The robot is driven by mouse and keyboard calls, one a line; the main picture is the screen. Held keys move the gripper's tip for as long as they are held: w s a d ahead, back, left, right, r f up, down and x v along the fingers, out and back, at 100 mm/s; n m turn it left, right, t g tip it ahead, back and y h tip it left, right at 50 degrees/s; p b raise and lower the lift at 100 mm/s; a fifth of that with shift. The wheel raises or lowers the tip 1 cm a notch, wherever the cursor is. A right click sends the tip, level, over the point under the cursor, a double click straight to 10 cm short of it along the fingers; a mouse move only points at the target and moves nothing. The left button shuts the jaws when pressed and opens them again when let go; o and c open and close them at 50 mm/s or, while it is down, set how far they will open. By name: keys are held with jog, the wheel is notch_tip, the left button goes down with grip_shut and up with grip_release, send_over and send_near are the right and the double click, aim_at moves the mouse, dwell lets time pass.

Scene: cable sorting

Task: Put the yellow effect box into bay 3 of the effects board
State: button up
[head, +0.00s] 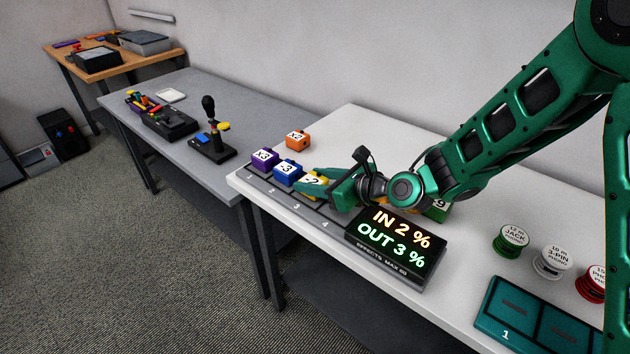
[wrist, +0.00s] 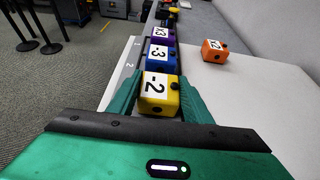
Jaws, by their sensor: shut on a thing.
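The yellow effect box (head: 315,182), marked -2, is between the fingers of my gripper (head: 316,187). In the wrist view the yellow box (wrist: 158,97) sits between the two green fingers (wrist: 158,100), which are shut on it. The effects board (head: 258,183) is a grey strip along the table's front edge with numbered bays. A purple box (head: 263,160) marked x3 is at bay 1 and a blue box (head: 288,171) marked -3 is at bay 2. The yellow box is in line beside the blue one, at bay 3; whether it is fully seated cannot be told.
An orange box (head: 298,139) marked x2 stands behind the row. A display (head: 396,243) reads IN 2 %, OUT 3 %. A green box (head: 437,209) is partly behind my arm. Cable reels (head: 511,241) and a teal tray (head: 490,310) are at the right. Bay 4 (head: 328,216) looks empty.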

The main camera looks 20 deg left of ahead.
jog(key=shift+f, duration=0.15)
jog(key=o, duration=1.2)
jog(key=shift+c, duration=0.2)
jog(key=v, duration=1.1)
jog(key=shift+d, duration=0.15)
jog(key=shift+s+d+r, duration=0.25)
jog(key=shift+d, duration=0.05)
